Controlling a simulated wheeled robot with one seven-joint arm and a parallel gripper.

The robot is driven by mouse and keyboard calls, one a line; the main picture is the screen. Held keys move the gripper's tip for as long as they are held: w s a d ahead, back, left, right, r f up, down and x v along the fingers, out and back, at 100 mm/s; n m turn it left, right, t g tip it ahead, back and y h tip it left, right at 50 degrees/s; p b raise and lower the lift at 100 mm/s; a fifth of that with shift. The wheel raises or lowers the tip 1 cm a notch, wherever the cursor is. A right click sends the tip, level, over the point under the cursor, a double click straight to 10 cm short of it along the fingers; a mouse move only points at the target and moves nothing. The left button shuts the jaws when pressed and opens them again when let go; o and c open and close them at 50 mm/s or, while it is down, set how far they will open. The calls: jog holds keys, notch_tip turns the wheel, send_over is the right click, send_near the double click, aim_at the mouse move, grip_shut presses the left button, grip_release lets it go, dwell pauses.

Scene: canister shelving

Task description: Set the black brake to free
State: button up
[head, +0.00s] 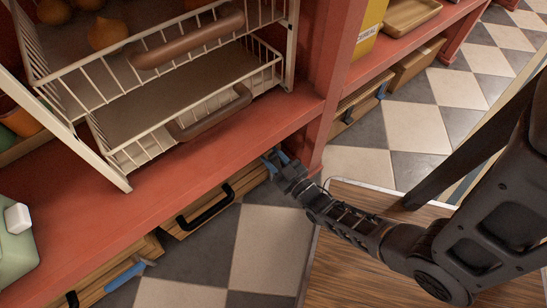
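I cannot pick out a black brake for certain. The black parts on the low wooden drawers are bar-shaped handles, one on the middle drawer (205,208) under the red shelf. My gripper (279,161) is at the right end of that drawer, just below the shelf edge. Blue shows at its tips; I cannot tell whether this is a finger or a lever on the drawer. The gripper hides that spot, and its opening is too small to judge.
The red shelf (160,205) overhangs the drawers and holds white wire baskets (190,105) with brown handles. A red upright (345,62) stands close to my gripper. A green canister (15,255) is at the left. The checkered floor (272,240) in front is clear.

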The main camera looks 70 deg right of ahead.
jog(key=o, duration=0.3)
jog(key=p+v, duration=0.1)
jog(key=v, duration=0.6)
jog(key=shift+s+a, duration=0.25)
jog(key=shift+s, duration=0.1)
dwell(0.3)
jog(key=s+a+r+n+y, duration=0.1)
jog(key=s+a+r+y, duration=0.15)
jog(key=a+r, duration=0.6)
jog(key=s+a+r+n+y, duration=0.2)
jog(key=a+r+y, duration=0.15)
jog(key=r, duration=1.05)
jog(key=s+a+r+n+y, duration=0.15)
jog(key=a+r+y, duration=0.35)
jog(key=r, duration=0.7)
notch_tip(320, 180, up, 29)
jog(key=h+p, duration=0.1)
jog(key=p, duration=2.8)
jog(key=shift+s+a+p, duration=0.2)
jog(key=shift+s+p, duration=0.1)
jog(key=shift+s, duration=0.05)
